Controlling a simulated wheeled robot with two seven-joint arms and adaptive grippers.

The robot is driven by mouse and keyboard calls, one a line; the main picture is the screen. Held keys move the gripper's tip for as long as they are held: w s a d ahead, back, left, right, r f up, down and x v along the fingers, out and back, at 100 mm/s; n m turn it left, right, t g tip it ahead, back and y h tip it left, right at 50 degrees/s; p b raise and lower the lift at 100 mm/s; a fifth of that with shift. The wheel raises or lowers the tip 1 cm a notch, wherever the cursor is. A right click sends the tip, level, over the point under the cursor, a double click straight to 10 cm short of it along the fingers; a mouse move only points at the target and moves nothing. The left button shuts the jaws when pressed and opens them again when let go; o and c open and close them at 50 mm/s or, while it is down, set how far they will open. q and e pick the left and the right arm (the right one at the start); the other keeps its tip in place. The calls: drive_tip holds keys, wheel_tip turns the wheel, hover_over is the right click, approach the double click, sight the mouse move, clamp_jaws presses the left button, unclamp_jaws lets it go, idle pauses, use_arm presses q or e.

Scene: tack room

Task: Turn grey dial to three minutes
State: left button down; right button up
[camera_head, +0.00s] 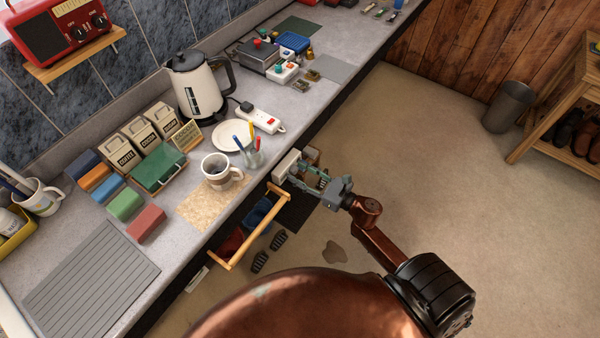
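My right gripper (306,177) reaches in from the lower right, beside the front edge of the counter. Its fingers are at a small cream box (287,164) near that edge. I cannot tell whether they touch it, or whether they are open or shut. No grey dial can be clearly made out; one may be hidden by the gripper or too small to see. My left gripper is not in view.
The grey counter (190,235) holds a kettle (199,88), a mug (218,171), a pen glass (250,157) and a power strip (262,121). An open drawer (246,232) juts out below. A red radio (70,30) sits on a shelf.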

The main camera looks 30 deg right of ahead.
drive_tip(key=shift+c, duration=0.7)
clamp_jaws()
